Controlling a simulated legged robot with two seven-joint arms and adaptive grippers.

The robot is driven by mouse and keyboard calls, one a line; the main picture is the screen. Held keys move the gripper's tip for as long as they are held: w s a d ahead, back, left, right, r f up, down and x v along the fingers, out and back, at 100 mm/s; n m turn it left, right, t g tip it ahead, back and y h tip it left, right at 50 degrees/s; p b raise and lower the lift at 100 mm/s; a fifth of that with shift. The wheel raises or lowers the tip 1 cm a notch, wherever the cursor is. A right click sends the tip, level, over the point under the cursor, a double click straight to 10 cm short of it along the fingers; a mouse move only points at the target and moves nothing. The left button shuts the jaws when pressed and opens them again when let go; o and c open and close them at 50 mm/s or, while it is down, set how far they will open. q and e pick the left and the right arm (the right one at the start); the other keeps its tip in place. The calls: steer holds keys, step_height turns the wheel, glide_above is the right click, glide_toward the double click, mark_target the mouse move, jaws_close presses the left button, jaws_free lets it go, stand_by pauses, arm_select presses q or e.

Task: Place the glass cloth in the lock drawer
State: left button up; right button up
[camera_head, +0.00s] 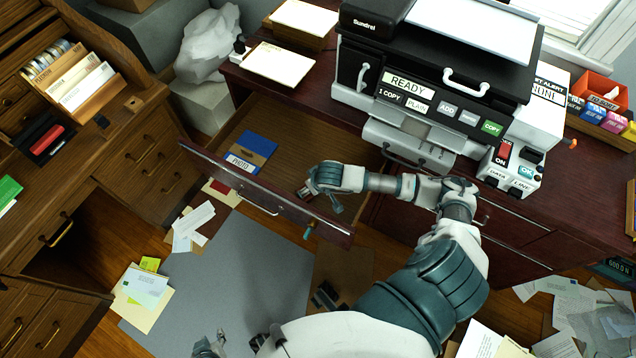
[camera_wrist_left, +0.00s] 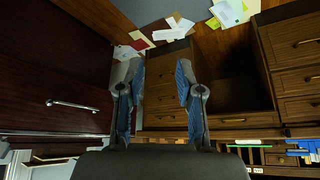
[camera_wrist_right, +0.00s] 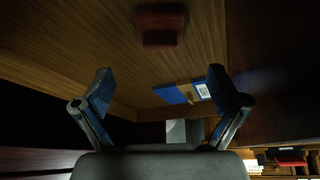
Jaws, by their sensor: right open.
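The open drawer (camera_head: 290,125) has a dark red front with a key in its lock (camera_head: 308,231). My right gripper (camera_head: 318,196) is over the drawer, open and empty in its wrist view (camera_wrist_right: 165,90). A dark red block-like thing (camera_wrist_right: 160,25) lies on the drawer floor beyond the fingertips, mostly hidden in the head view. I cannot tell whether it is the glass cloth, and I see no other clear cloth. A blue and brown photo packet (camera_head: 250,151) lies in the drawer. My left gripper (camera_head: 232,345) is at the bottom edge, open and empty in its wrist view (camera_wrist_left: 160,85).
A printer (camera_head: 440,60) stands on the cabinet (camera_head: 560,215) above the drawer. A wooden desk (camera_head: 130,130) with a card rack (camera_head: 85,80) is at the left. Papers (camera_head: 192,225) litter the floor. The grey mat (camera_head: 235,270) before the drawer is mostly clear.

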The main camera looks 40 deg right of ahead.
arm_select(q)
steer(key=s, duration=0.1)
steer(key=s+g, duration=0.1)
steer(key=s+a, duration=0.1)
steer(key=shift+f+g, duration=0.25)
steer(key=shift+g, duration=0.15)
arm_select(e)
steer(key=v, duration=0.4)
steer(key=shift+r, duration=0.1)
